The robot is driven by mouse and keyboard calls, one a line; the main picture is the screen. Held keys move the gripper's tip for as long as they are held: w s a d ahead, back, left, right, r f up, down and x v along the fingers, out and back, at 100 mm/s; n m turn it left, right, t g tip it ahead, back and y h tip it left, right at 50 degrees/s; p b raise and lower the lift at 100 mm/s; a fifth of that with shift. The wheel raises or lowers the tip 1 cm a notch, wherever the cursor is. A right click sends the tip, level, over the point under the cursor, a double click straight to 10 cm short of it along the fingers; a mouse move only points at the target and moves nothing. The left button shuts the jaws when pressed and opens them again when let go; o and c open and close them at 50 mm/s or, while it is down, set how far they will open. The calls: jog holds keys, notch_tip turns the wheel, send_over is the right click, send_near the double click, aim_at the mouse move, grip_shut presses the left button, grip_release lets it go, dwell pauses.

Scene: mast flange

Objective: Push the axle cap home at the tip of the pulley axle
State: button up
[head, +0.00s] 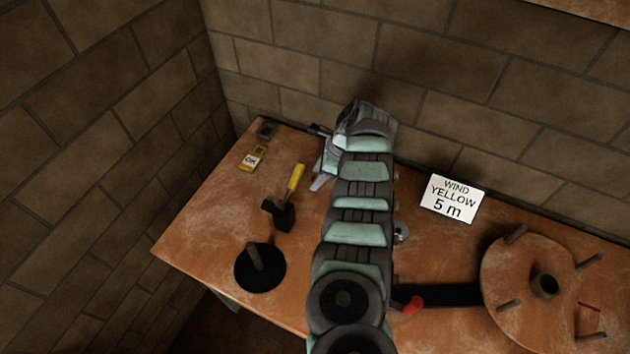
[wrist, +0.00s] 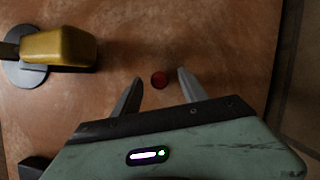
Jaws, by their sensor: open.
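My gripper (head: 319,182) is over the back part of the bench, left of my arm in the head view. In the wrist view my gripper (wrist: 160,76) is open, its two fingers apart. A small round dark-red piece (wrist: 159,79), possibly the axle cap, shows between the fingertips with a gap on each side. I cannot tell whether it sits on an axle tip or on the bench, nor its height relative to the fingers. I cannot make out the pulley axle for certain; my arm hides part of the bench in the head view.
A yellow-handled tool (head: 296,177) by a black block and a black disc with a post (head: 260,268) stand left. A pegged wooden wheel (head: 520,267), a red-ended crank (head: 413,305) and a sign (head: 453,197) are right. Walls close the back and left.

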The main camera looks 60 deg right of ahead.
jog(key=shift+w+a+f, duration=0.1)
jog(key=shift+a+f, duration=0.05)
jog(key=shift+f, duration=0.65)
jog(key=shift+w+f, duration=0.35)
jog(key=shift+f, duration=0.1)
grip_shut()
